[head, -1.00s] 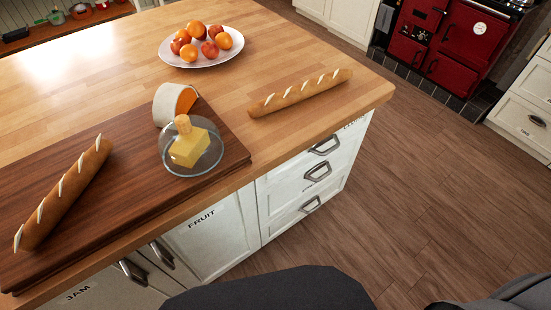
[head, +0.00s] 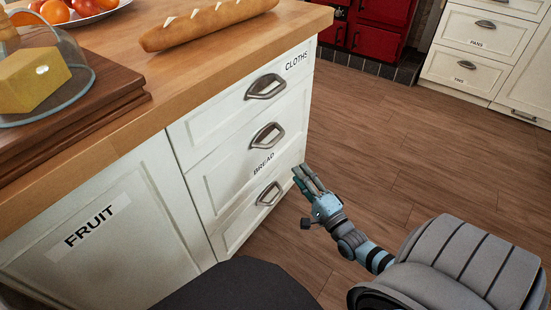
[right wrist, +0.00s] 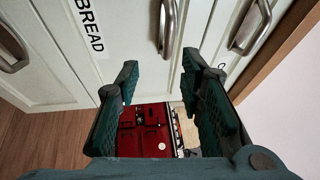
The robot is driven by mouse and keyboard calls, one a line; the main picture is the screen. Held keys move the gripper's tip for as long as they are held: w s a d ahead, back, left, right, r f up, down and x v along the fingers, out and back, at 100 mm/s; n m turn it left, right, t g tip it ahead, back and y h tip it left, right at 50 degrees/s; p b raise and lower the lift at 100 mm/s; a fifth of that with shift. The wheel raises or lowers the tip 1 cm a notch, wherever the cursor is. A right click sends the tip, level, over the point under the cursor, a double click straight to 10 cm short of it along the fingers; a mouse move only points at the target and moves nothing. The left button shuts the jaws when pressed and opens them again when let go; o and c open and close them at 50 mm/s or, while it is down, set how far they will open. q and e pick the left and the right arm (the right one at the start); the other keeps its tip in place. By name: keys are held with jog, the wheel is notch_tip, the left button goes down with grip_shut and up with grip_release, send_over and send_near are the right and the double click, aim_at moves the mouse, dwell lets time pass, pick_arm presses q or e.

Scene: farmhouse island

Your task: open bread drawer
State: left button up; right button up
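The word BREAD (head: 263,164) is just below the middle handle (head: 267,135) of a white stack of three drawers at the island's end. It appears to lie on the lower edge of the middle drawer, which is shut. In the right wrist view the BREAD label (right wrist: 88,24) lies left of the middle handle (right wrist: 168,28). My right gripper (head: 304,180) is open and empty, in front of and right of the lower drawers, apart from the handles. Its spread fingers (right wrist: 168,108) show in the right wrist view. My left gripper is not in view.
The top drawer, marked CLOTHS (head: 297,60), and the bottom drawer with its handle (head: 269,194) are shut. A FRUIT cabinet door (head: 95,245) is at the left. A baguette (head: 205,24) lies on the worktop above. The wooden floor (head: 390,150) to the right is clear.

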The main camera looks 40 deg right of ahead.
aim_at(276, 138)
jog(key=shift+m, duration=0.4)
jog(key=w+r+b, duration=0.1)
jog(key=w, duration=0.3)
jog(key=w+d+r+b, duration=0.1)
jog(key=w+b, duration=0.1)
jog(key=w, duration=0.3)
jog(key=w+r+b, duration=0.1)
jog(key=w+b, duration=0.1)
jog(key=w, duration=0.3)
jog(key=shift+d+r, duration=0.15)
jog(key=shift+d, duration=0.2)
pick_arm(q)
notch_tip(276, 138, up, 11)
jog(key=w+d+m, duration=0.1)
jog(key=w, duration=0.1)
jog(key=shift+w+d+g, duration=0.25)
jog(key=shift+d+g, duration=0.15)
pick_arm(e)
jog(key=shift+w+r, duration=0.1)
jog(key=shift+w, duration=0.05)
grip_shut()
